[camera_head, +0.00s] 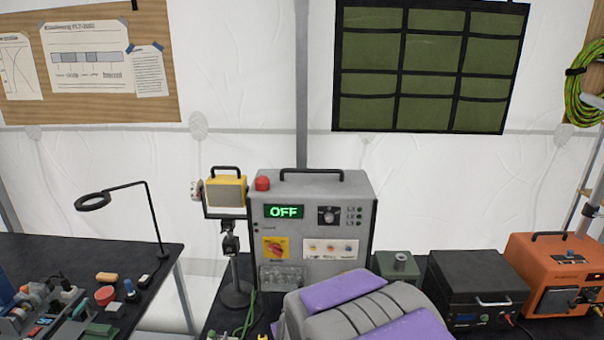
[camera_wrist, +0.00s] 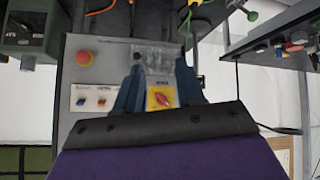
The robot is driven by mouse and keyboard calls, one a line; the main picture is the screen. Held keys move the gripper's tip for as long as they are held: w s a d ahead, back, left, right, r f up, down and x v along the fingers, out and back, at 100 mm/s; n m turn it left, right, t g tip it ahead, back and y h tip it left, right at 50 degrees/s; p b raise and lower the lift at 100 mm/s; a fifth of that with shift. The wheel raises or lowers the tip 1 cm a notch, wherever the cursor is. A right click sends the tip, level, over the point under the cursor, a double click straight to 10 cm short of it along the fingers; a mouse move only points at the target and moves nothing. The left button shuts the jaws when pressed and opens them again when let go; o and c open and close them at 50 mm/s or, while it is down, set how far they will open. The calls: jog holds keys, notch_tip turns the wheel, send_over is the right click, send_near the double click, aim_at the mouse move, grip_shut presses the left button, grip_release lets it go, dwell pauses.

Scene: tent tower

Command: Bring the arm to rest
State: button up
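A grey control box (camera_head: 335,205) stands on the dark table in the head view. Its green display (camera_head: 284,212) reads OFF. A yellow plate with a red rotary switch (camera_head: 275,249) is on its lower left front. The wrist view shows the box front (camera_wrist: 85,120) upside down, with the rotary switch (camera_wrist: 162,98) near my fingertips. My gripper (camera_wrist: 157,85) has its dark blue fingers apart, with the switch visible between them and nothing seen held. I cannot tell whether a finger touches the panel. In the head view my gripper is hidden; my purple and grey arm part covers the lower middle.
A yellow lamp on a stand (camera_head: 226,192) is left of the box. A black case (camera_head: 476,285) and an orange unit (camera_head: 558,270) stand right. A red button (camera_wrist: 84,58) shows on the panel. A left table holds a ring lamp (camera_head: 93,201) and loose parts.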

jog(key=s+d+m+g+b, duration=0.1)
jog(key=s+d, duration=0.4)
jog(key=s, duration=0.7)
jog(key=s+d+m+g+h+b, duration=0.1)
jog(key=s+d+g, duration=0.5)
jog(key=s, duration=0.7)
jog(key=s+d+r+m+g+b, duration=0.1)
jog(key=s+d+b, duration=0.4)
jog(key=s, duration=0.7)
jog(key=m+g, duration=0.1)
jog(key=g, duration=0.1)
jog(key=shift+s+d+g+h, duration=0.3)
jog(key=shift+s+d, duration=0.05)
jog(key=shift+s, duration=0.05)
